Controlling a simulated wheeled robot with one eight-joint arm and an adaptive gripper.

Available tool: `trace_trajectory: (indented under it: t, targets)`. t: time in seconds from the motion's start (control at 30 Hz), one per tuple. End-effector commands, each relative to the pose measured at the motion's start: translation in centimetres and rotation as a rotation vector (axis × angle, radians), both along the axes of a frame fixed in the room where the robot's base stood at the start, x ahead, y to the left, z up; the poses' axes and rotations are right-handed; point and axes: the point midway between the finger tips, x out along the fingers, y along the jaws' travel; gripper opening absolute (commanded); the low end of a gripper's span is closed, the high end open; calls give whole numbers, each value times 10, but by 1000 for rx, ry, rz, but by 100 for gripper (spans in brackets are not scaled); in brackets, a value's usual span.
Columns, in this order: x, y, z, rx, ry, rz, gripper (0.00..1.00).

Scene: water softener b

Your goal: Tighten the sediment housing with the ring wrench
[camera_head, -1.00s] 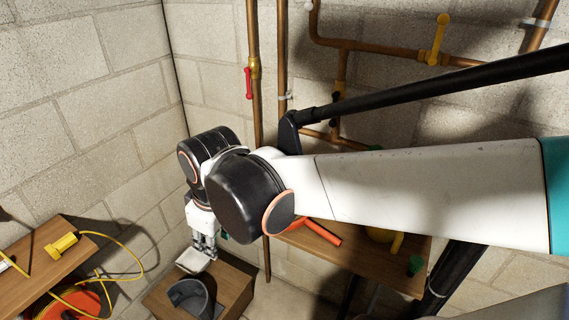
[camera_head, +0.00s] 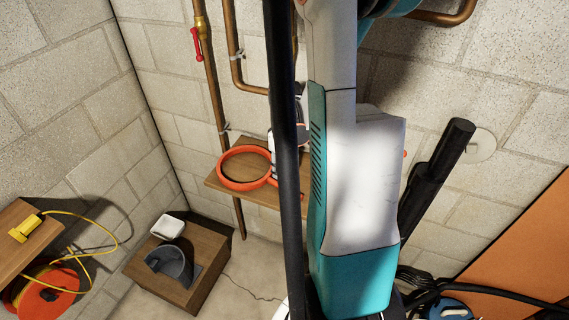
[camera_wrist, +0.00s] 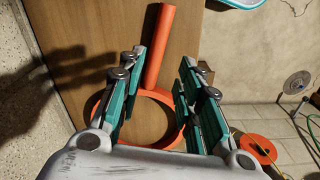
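The ring wrench is orange, with a round open ring (camera_head: 243,168) lying on a wooden shelf against the wall. Its handle is mostly hidden by my arm in the head view. In the wrist view its handle (camera_wrist: 160,45) points away from me and its ring (camera_wrist: 92,106) lies partly behind my fingers. My gripper (camera_wrist: 160,92) is open, with a teal-padded finger on each side of the wrench and a clear gap between them. I cannot tell how high it is above the wrench. I cannot make out the sediment housing; my arm covers much of the middle.
A wooden box (camera_head: 207,252) on the floor bears a white dish (camera_head: 168,227) and a dark grey curved container (camera_head: 170,264). An orange cable reel (camera_head: 46,292) and a yellow plug (camera_head: 25,229) are at left. Copper pipes (camera_head: 207,80) run up the wall.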

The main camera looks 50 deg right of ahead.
Motion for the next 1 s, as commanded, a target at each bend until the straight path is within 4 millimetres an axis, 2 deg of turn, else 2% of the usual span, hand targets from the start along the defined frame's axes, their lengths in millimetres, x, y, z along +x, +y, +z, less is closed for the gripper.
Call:
trace_trajectory:
  t: [0.37,0.9,1.0]
  targets:
    - [-4,-4,-23,2,2,-9,32]
    - [-4,-4,-88,2,2,-9,32]
    - [-4,-4,-82,2,2,-9,10]
